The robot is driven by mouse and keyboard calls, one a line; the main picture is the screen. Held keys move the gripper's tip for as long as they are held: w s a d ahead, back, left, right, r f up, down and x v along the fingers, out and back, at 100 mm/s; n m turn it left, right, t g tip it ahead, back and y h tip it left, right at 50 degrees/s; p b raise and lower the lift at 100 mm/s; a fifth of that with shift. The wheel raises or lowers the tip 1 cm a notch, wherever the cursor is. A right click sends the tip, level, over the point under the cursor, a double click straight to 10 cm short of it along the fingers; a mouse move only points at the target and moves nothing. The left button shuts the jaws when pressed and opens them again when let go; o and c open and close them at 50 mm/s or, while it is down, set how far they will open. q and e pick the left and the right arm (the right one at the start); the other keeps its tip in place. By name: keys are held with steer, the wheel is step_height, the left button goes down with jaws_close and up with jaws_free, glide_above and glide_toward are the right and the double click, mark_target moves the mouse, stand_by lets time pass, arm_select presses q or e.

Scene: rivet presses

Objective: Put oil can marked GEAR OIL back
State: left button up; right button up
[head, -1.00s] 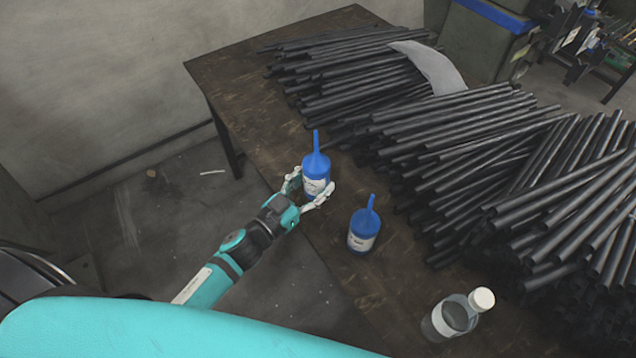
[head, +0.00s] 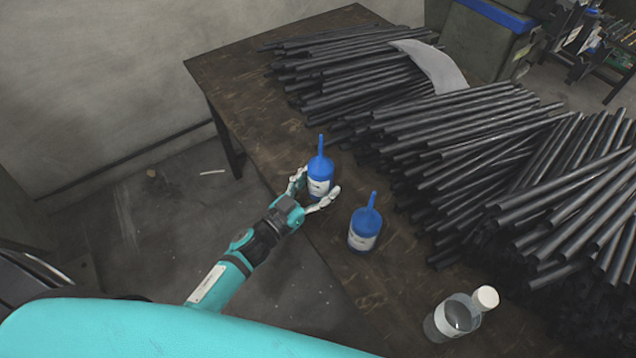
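Two blue oil cans with upright spouts and white labels show in the head view. The farther can (head: 320,172) stands near the table's left edge, between the fingers of my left gripper (head: 318,197). The fingers lie around its lower body; I cannot tell whether they press on it. The nearer can (head: 364,232) stands upright on the table, to the right and apart from the gripper. The label print is too small to read, so I cannot tell which can is marked GEAR OIL. My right gripper is not in view.
The brown table (head: 240,98) carries large piles of black rods (head: 450,150) to the right of the cans. A grey curved sheet (head: 432,66) lies on the rods. A clear bottle with a white cap (head: 456,314) stands at the front. The table's far left corner is bare.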

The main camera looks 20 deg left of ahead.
arm_select(q)
steer(key=shift+o, duration=0.6)
steer(key=shift+s+r, duration=0.1)
steer(key=shift+r, duration=0.1)
steer(key=v, duration=1.2)
